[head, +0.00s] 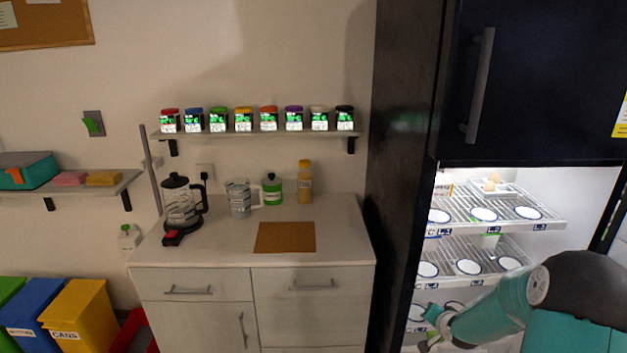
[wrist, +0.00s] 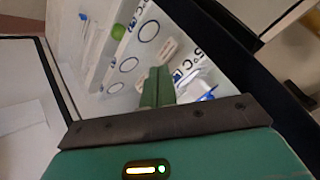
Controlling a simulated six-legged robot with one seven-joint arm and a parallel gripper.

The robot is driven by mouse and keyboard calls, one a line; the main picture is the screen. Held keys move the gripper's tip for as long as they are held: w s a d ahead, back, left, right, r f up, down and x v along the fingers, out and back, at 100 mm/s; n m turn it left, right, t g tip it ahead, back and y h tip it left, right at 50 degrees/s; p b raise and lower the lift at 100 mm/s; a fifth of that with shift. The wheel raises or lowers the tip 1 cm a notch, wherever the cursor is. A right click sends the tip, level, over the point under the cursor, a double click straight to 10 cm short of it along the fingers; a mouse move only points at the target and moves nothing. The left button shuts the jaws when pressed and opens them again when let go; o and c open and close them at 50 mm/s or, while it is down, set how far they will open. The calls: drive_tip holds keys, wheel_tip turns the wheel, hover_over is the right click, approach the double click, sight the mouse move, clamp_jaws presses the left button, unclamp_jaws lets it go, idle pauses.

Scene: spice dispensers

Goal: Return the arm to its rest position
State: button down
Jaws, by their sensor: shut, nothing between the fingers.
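My arm reaches in from the lower right of the head view, and my gripper (head: 432,328) is low in front of the open fridge's lower shelves. In the wrist view the green fingers (wrist: 157,86) are together with nothing between them. The lit fridge interior, with ringed white spots and labels, lies beyond the fingertips. I cannot tell whether the gripper touches anything there. Several spice jars with coloured lids (head: 243,119) stand in a row on a wall shelf (head: 262,134), well to the left of the gripper.
The fridge shelves (head: 545,222) hold a tray with eggs (head: 494,184). The dark fridge side (head: 400,200) stands between my arm and the counter (head: 345,225). A coffee press (head: 179,203), a measuring jug (head: 239,199), a green container (head: 271,188) and bins (head: 80,315) are farther left.

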drive_tip(key=s+a+r+n+g+h, duration=0.15)
drive_tip(key=s+a+r, duration=0.35)
drive_tip(key=r, duration=0.5)
drive_tip(key=s+a+r+n+g, duration=0.1)
drive_tip(key=s+a+r+n, duration=0.2)
drive_tip(key=s+r, duration=0.5)
drive_tip(key=s+a+r+n, duration=0.1)
drive_tip(key=s+a+r, duration=0.2)
drive_tip(key=s, duration=0.4)
drive_tip(key=s+a+r+n+g+y, duration=0.1)
drive_tip(key=s+a+r, duration=0.2)
drive_tip(key=s, duration=0.4)
drive_tip(key=s+a+r+n+y, duration=0.1)
drive_tip(key=s+a+r+n, duration=0.1)
drive_tip(key=s+a+r, duration=0.2)
drive_tip(key=s, duration=0.3)
